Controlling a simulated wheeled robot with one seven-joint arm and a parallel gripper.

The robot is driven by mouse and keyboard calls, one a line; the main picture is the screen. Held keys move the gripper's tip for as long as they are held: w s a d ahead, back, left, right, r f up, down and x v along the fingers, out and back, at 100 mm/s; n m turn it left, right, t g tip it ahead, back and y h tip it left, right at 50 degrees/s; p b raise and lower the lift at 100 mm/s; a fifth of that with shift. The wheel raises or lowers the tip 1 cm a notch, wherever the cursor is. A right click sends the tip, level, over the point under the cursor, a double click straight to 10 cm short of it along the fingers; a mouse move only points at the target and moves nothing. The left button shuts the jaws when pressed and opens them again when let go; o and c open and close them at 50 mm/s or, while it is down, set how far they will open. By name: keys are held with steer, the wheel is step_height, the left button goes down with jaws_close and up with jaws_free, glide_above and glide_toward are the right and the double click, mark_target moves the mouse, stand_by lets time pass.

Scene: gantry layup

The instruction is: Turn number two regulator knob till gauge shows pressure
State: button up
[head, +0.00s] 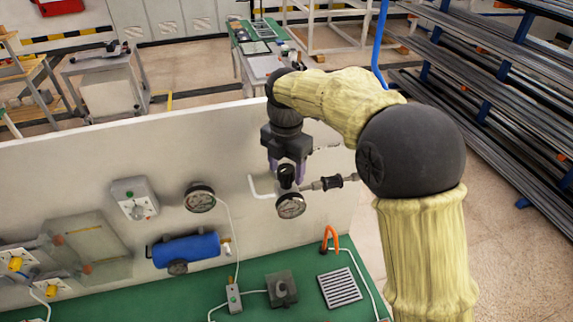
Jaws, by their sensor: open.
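A regulator with a dark knob (287,177) on top is mounted in front of the pale upright panel (60,165). Its round gauge (291,206) hangs below the knob and faces me; the needle is too small to read. No number can be made out on the regulator. My gripper (287,172) points down with its purple fingers open, one at each side of the knob. I cannot tell whether the fingers touch it.
Beside the regulator are a dark coupling (333,183) on the right and a white bent pipe (258,188) on the left. A second gauge (200,198), a switch box (134,199) and a blue cylinder (187,249) are further left. A green bench top (310,265) lies below.

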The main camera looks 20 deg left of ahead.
steer(key=shift+f, duration=0.25)
steer(key=shift+c, duration=0.3)
steer(key=c, duration=0.9)
